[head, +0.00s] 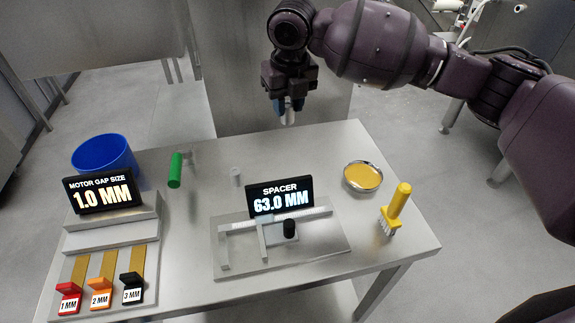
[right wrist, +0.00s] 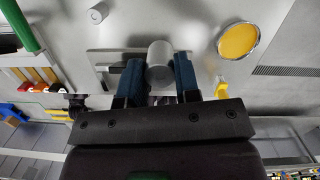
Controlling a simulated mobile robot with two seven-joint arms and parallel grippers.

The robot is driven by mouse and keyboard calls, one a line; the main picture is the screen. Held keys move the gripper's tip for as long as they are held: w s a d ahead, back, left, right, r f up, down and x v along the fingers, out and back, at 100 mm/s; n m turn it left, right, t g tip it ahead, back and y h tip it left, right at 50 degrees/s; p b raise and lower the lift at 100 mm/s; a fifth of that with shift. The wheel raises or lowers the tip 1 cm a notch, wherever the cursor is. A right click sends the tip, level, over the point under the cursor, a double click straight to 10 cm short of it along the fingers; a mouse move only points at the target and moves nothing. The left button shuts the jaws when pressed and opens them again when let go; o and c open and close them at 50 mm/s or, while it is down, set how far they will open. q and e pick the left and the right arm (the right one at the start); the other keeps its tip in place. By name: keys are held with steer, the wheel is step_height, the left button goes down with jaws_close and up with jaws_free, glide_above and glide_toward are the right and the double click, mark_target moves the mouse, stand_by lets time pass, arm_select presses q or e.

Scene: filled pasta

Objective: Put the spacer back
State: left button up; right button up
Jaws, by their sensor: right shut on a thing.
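My right gripper (head: 289,104) is above the far edge of the table, shut on a grey cylindrical spacer (head: 289,118). In the right wrist view the spacer (right wrist: 159,62) sits between the two blue fingers. A smaller light grey cylinder (head: 236,176) stands on the table behind the measuring fixture. The fixture (head: 228,262) is a clear plate with a sliding gauge and a black knob; its display (head: 280,197) reads SPACER 63.0 MM.
The steel table (head: 320,150) holds a blue bowl (head: 105,155), a green-handled tool (head: 175,170), a yellow dish (head: 362,176) and a yellow brush (head: 397,205). At left, a stepped rack (head: 110,235) has 1, 2 and 3 MM tabs and a display reading MOTOR GAP SIZE 1.0 MM. The back middle is clear.

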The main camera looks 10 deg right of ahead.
arm_select(q)
steer(key=shift+w+d+f+b, duration=0.15)
steer(key=shift+w+f+b, duration=0.35)
steer(key=shift+b, duration=0.35)
arm_select(e)
steer(key=shift+f, duration=8.4)
steer(key=shift+f, duration=0.15)
steer(key=o, duration=1)
steer(key=shift+o, duration=0.2)
arm_select(q)
steer(key=shift+s+r+p, duration=0.2)
steer(key=shift+r+p, duration=0.35)
steer(key=shift+p, duration=0.25)
arm_select(e)
step_height(320, 180, up, 12)
steer(key=s, duration=0.1)
steer(key=shift+s+d, duration=0.15)
steer(key=shift+s, duration=0.05)
